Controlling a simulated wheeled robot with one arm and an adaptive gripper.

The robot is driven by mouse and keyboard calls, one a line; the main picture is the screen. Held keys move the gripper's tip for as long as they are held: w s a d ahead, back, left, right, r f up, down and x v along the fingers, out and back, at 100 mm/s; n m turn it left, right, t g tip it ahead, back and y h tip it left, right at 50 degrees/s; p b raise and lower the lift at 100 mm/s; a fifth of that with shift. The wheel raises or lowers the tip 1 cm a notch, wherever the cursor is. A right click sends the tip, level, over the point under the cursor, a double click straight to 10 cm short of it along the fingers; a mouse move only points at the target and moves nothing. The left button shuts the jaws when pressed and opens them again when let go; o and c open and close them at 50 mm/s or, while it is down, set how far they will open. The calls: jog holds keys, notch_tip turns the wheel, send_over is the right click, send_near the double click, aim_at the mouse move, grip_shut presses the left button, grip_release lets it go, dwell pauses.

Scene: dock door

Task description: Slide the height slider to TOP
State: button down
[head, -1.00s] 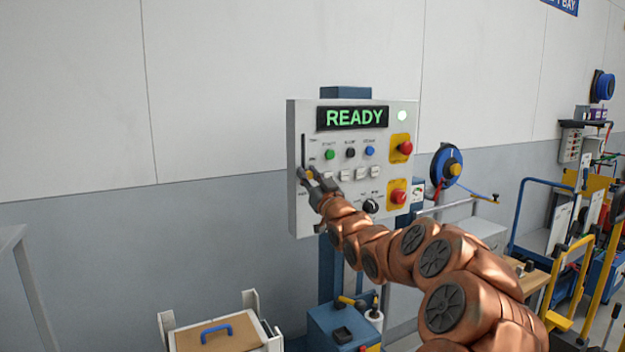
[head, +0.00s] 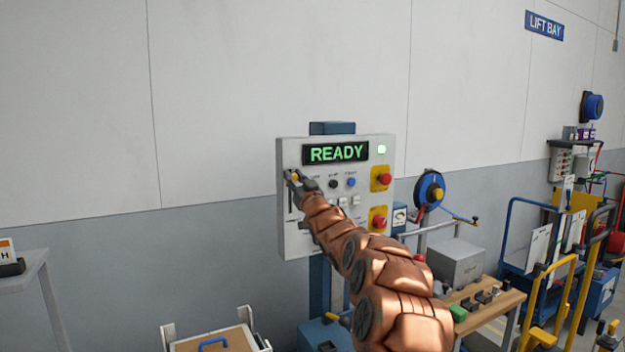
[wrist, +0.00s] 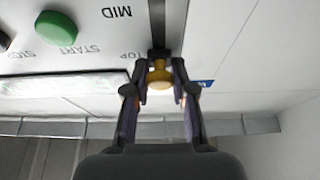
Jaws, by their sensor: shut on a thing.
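The grey control panel (head: 286,240) shows a green READY display (head: 336,153). The yellow slider knob (wrist: 160,75) sits in a dark vertical slot (wrist: 168,25) at the panel's left side. My gripper (head: 293,177) is at the upper left of the panel, shut on the knob, and hides much of it in the head view. In the wrist view, which is upside down, both fingers flank the knob. The knob is level with or slightly past the TOP label (wrist: 130,57), at the slot's visible end. The MID label (wrist: 117,12) is farther along the slot.
A green START button (wrist: 56,28) is near the slot. Red buttons (head: 384,179) on yellow plates are at the panel's right. A blue reel (head: 430,188) and a workbench (head: 490,305) stand right of it. The wall left of the panel is clear.

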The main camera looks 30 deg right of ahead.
jog(key=shift+s+r, duration=0.1)
jog(key=shift+r, duration=0.3)
jog(key=c, duration=1.2)
grip_release()
jog(key=shift+d+r, duration=0.1)
jog(key=shift+o, duration=1.2)
jog(key=shift+f, duration=0.2)
jog(key=shift+s+f, duration=0.3)
jog(key=shift+s, duration=0.1)
jog(key=v, duration=1.1)
jog(key=shift+a, duration=0.2)
